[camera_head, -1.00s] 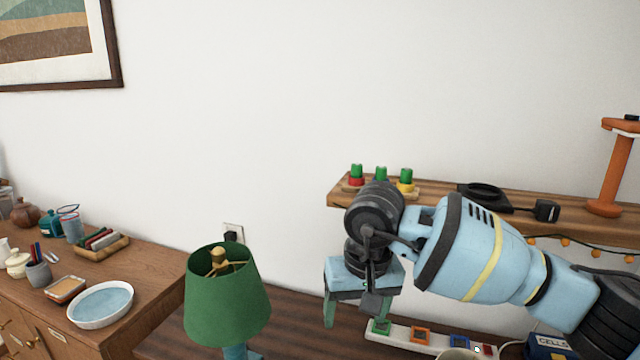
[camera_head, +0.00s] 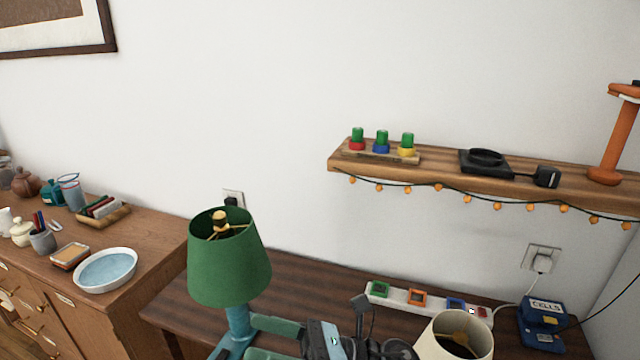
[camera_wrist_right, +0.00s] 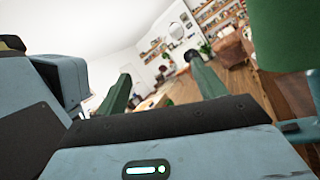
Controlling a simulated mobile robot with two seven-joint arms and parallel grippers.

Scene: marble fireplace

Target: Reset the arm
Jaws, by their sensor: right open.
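My right gripper (camera_head: 254,338) is low in the head view, over the front of the dark desk, its green fingers pointing left. The fingers (camera_wrist_right: 162,85) stand apart in the wrist view, with nothing between them. The green lamp (camera_head: 229,262) on the desk is close to the fingertips in the head view. In the wrist view its shade (camera_wrist_right: 288,35) is at the right, outside the fingers. Whether the gripper touches the lamp's stem cannot be told. My left gripper is not in view.
The wall shelf (camera_head: 440,173) holds coloured cylinders (camera_head: 382,142), a black device (camera_head: 486,160) and an orange stand (camera_head: 612,140). On the desk are a power strip (camera_head: 402,298), a cream-shaded lamp (camera_head: 455,336) and a blue battery box (camera_head: 541,322). A sideboard (camera_head: 150,255) stands left.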

